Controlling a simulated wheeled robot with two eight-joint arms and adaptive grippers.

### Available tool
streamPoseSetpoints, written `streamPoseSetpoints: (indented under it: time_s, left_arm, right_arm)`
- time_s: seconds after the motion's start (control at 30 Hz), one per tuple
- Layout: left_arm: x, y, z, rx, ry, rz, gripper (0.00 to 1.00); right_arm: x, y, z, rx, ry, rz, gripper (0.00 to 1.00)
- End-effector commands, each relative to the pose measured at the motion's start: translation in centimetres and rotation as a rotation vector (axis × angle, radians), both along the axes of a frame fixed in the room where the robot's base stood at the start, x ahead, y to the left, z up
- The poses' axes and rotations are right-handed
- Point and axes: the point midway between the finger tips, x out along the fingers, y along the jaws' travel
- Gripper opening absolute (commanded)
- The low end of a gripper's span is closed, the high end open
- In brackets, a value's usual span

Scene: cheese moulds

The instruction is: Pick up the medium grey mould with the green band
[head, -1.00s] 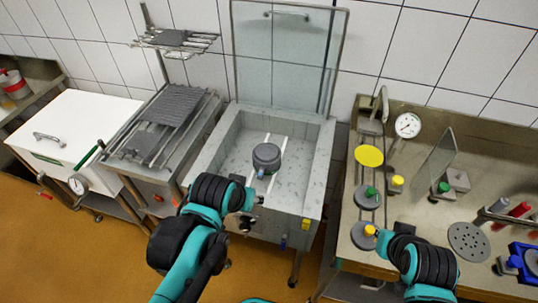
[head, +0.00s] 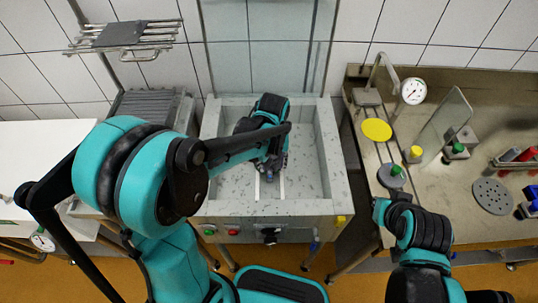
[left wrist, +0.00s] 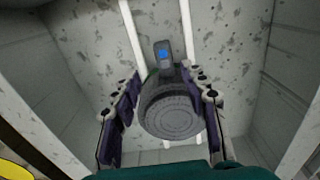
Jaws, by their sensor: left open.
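A round grey mould (left wrist: 170,108) is in the basin, between the fingers of my open left gripper (left wrist: 163,80) in the left wrist view. It has a short grey post with a blue patch, and a faint green edge shows at its left. I cannot tell whether the fingers touch it. In the head view my left gripper (head: 270,168) reaches into the basin and hides this mould. A grey disc-shaped piece with a green knob (head: 395,172) lies on the right bench. My right gripper (head: 382,208) is beside that bench; its fingers are not clear.
The stone basin (head: 333,165) has raised walls and pale strips on its floor. On the right bench (head: 440,205) stand a yellow disc (head: 376,129), a gauge (head: 413,91), an upright plate (head: 441,125) and a perforated disc (head: 493,196). A wire rack (head: 130,40) is at left.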

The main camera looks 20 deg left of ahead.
Motion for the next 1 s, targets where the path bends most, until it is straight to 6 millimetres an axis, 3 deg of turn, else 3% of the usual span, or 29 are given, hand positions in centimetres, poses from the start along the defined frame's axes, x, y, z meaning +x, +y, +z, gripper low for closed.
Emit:
streamPoseSetpoints:
  time_s: [0.4,0.63,0.67,0.8,0.83,1.0]
  left_arm:
    - [0.4,0.9,-5.4,0.000,-0.002,0.000,0.44]
    - [0.3,0.9,-5.5,0.000,-0.002,0.000,0.44]
    - [0.3,0.9,-5.5,0.000,-0.002,0.000,0.41]
    - [0.3,0.9,-5.4,0.000,-0.002,0.000,0.05]
    - [0.3,0.9,-5.4,0.000,-0.002,0.000,0.00]
    - [0.3,0.9,-5.4,0.000,-0.002,0.000,0.00]
  right_arm:
    - [0.0,0.0,-3.1,0.000,0.000,0.000,0.00]
    - [0.0,0.0,-3.0,0.000,0.000,0.000,0.00]
    - [0.0,0.0,-3.0,0.000,0.000,0.000,0.00]
    - [0.0,0.0,-3.0,0.000,0.000,0.000,0.00]
    - [0.0,0.0,-3.0,0.000,0.000,0.000,0.00]
    - [0.0,0.0,-3.0,0.000,0.000,0.000,0.00]
